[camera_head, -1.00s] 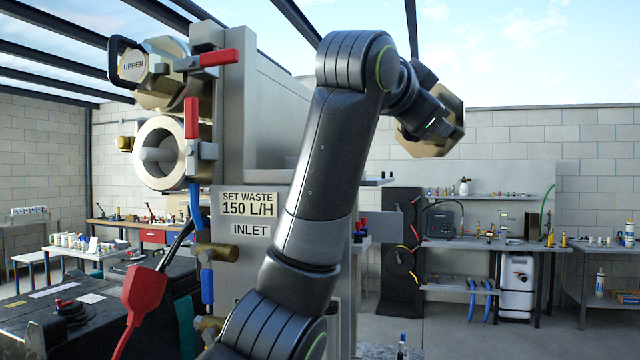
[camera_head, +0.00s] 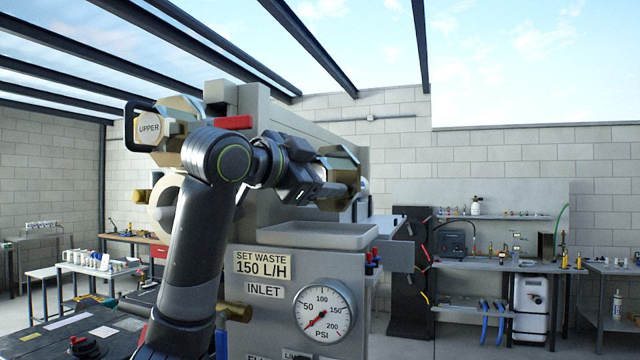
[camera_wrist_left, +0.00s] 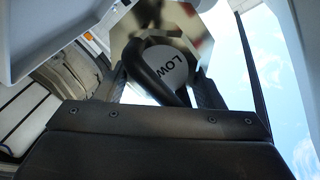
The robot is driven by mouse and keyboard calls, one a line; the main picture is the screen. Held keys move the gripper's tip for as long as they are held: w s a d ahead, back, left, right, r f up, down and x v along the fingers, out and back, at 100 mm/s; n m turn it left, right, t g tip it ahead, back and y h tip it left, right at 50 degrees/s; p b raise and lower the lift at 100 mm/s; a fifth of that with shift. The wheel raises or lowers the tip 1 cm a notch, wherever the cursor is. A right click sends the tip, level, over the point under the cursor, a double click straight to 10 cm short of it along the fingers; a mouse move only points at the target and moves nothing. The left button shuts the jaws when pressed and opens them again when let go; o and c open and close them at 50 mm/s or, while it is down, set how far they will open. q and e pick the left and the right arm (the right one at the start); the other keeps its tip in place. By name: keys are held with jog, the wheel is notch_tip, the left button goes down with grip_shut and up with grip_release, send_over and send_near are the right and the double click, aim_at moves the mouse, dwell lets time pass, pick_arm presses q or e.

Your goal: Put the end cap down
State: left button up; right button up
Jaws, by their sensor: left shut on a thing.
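My left gripper (camera_head: 316,188) is shut on the end cap (camera_head: 343,172), a gold and silver hexagonal piece, and holds it above the grey shelf tray (camera_head: 345,237). A gap shows between cap and tray in the head view. In the left wrist view the fingers (camera_wrist_left: 160,88) close on the cap's black loop handle (camera_wrist_left: 150,72). A pale round plate reading "LOW" (camera_wrist_left: 172,66) shows there, the rest of its word hidden. The other cap, marked UPPER (camera_head: 149,128), is on the upper housing. My arm partly covers the pale ring of the lower housing (camera_head: 163,202). My right gripper is out of view.
A tall grey panel stands beside the tray, with a red handle (camera_head: 233,122) near its top. Below are a "SET WASTE 150 L/H" sign (camera_head: 262,262) and a pressure gauge (camera_head: 323,312). The visible tray floor looks bare.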

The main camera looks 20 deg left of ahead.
pick_arm(q)
jog(key=shift+d+f+p, duration=0.1)
jog(key=shift+f+p, duration=0.4)
jog(key=shift+f, duration=0.05)
jog(key=shift+w+f+p, duration=0.1)
jog(key=shift+f+p, duration=0.4)
jog(key=shift+f, duration=0.7)
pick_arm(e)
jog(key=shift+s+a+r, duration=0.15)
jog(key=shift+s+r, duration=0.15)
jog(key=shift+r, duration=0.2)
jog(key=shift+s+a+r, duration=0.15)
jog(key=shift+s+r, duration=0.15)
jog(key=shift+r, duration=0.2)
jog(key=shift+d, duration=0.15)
pick_arm(q)
jog(key=shift+f, duration=0.2)
jog(key=o, duration=1.4)
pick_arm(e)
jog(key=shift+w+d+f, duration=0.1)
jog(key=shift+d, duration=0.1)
